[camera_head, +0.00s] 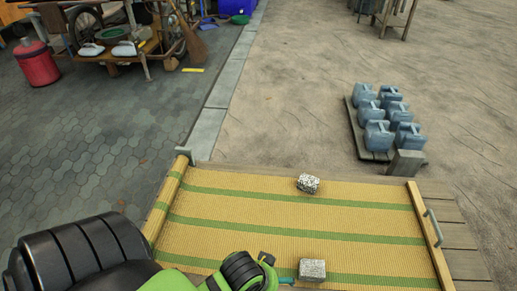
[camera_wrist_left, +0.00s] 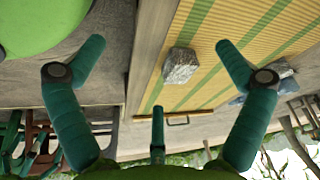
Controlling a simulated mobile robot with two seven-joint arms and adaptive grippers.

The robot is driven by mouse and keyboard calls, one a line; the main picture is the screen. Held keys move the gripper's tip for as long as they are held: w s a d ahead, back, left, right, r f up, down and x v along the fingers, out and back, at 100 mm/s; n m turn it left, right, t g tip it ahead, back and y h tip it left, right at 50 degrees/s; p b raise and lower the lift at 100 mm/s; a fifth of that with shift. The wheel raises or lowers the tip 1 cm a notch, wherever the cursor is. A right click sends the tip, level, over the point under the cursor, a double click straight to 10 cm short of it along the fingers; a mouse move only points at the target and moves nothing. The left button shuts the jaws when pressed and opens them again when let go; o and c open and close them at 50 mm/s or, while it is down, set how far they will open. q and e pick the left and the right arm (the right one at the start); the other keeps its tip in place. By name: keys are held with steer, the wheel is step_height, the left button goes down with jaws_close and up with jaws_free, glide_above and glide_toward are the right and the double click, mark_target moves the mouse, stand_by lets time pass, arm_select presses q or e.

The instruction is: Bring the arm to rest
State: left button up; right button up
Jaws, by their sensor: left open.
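My left arm comes in from the lower left of the head view, and part of its gripper (camera_head: 270,266) shows at the bottom edge. In the left wrist view the left gripper (camera_wrist_left: 158,52) has its teal fingers spread wide with nothing between them. A speckled grey block (camera_head: 308,183) lies on the far part of a yellow and green striped mat (camera_head: 250,213). A second speckled block (camera_head: 312,270) lies on its near part, just right of the gripper. Both blocks are apart from the fingers. My right gripper is out of view.
Several blue-grey jugs (camera_head: 378,135) stand on a pallet beyond the mat. A metal handle (camera_head: 433,228) is on the mat's right edge bar. A cluttered wooden workbench (camera_head: 112,48) and red canister (camera_head: 37,63) stand at upper left. Paved ground between is clear.

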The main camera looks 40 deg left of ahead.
arm_select(q)
steer(key=shift+s+a+f+n+g+y, duration=0.15)
steer(key=shift+s+a+n, duration=0.05)
steer(key=shift+s+a, duration=0.3)
steer(key=shift+s+a+f+n+g+y, duration=0.1)
steer(key=shift+s+a+n+g+y, duration=0.1)
steer(key=shift+s+a, duration=0.25)
steer(key=shift+p, duration=0.5)
steer(key=s+a+f+g+p, duration=0.1)
steer(key=s+f+p, duration=0.1)
steer(key=s+p, duration=0.7)
steer(key=s+a+f+g+p, duration=0.1)
steer(key=s+f+p, duration=0.1)
steer(key=s+p, duration=0.7)
steer(key=p, duration=0.8)
steer(key=shift+a+f, duration=0.35)
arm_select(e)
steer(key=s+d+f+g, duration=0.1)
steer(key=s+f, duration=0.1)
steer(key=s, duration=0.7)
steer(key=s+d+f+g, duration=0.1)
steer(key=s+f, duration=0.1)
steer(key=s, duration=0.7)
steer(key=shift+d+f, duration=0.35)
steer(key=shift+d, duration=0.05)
